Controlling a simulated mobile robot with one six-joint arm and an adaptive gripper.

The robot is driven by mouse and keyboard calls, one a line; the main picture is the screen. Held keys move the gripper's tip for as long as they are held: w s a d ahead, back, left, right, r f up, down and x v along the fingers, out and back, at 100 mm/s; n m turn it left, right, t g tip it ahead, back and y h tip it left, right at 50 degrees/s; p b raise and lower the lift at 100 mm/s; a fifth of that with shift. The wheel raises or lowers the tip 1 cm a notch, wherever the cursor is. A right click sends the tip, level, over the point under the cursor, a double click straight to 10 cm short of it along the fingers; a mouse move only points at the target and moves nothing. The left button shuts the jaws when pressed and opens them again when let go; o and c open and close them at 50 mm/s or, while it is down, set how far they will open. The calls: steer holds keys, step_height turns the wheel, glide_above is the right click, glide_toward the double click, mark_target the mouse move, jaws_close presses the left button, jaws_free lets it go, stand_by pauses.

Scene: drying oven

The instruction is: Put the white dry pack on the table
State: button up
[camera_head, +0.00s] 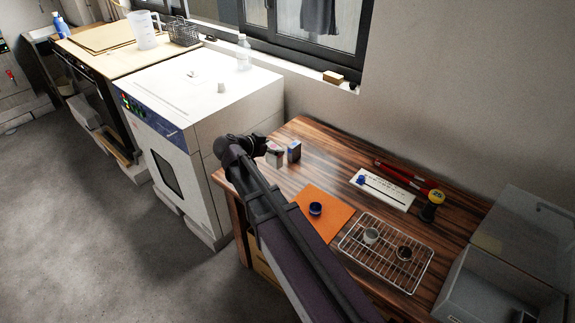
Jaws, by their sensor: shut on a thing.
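My gripper (270,147) reaches over the far left part of the wooden table (325,150). It is shut on a small white pack (275,159), which shows just beyond my arm, low at the table top. I cannot tell whether the pack touches the table. My forearm hides part of the table's left side.
An orange mat (326,213) with a dark blue cup (315,209), a wire rack (378,262) and a white plate (382,189) lie nearer. The white oven (200,110) stands left of the table.

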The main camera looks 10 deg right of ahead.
steer(key=s+a+f+n+t+b, duration=0.1)
steer(key=s+f+b, duration=0.4)
steer(key=f+b, duration=0.4)
steer(key=shift+s+f+y+b, duration=0.25)
steer(key=shift+f+y+b, duration=0.05)
steer(key=shift+f, duration=0.65)
steer(key=shift+a, duration=0.1)
steer(key=b, duration=0.1)
glide_above(278, 176)
steer(key=f, duration=0.1)
steer(key=shift+f, duration=0.2)
steer(key=shift+f+b, duration=0.1)
steer(key=shift+b, duration=0.2)
steer(key=shift+f+b, duration=1.7)
steer(key=shift+f, duration=0.15)
steer(key=o, duration=0.9)
steer(key=shift+o, duration=0.2)
